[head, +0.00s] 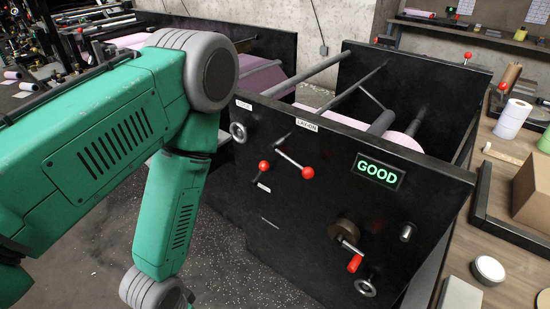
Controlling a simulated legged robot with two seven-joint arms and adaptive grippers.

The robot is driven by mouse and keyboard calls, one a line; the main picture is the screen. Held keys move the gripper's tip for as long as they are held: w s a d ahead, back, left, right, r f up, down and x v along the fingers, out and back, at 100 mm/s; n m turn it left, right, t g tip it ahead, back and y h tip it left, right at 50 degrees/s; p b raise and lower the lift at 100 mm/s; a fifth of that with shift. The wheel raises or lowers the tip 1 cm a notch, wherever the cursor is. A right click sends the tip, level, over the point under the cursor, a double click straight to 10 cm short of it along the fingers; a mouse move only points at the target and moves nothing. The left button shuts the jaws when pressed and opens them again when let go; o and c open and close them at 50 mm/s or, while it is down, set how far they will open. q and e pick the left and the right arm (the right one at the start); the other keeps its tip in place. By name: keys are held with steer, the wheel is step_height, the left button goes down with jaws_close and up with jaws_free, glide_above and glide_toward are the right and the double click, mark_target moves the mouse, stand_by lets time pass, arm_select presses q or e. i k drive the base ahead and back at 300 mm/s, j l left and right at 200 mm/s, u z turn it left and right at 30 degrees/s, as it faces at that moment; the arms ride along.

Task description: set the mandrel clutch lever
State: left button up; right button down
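A black machine panel (260,225) faces me and carries several controls. One lever (290,158) slants down to the right and ends in a red ball (307,173). A shorter lever with a red ball (264,166) sits just left of it, above a small label. Lower right is a crank (348,242) with a red handle (355,263). I cannot tell from the labels which is the mandrel clutch lever. My green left arm crosses the left side and bends down; its gripper is below the frame. My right gripper is not in view.
A lit sign (380,171) reads GOOD in green. Grey rollers (312,76) and pink web lie behind the panel. The right bench (510,245) holds paper rolls (513,118), a cardboard box (535,190) and a round tin (488,270). Speckled floor is open left of the panel.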

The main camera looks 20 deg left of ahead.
mark_target(264, 166)
steer(key=i+j+u, duration=0.1)
steer(key=j, duration=0.2)
steer(key=i+j+u, duration=0.15)
steer(key=i+l+u, duration=0.15)
steer(key=i+u, duration=0.3)
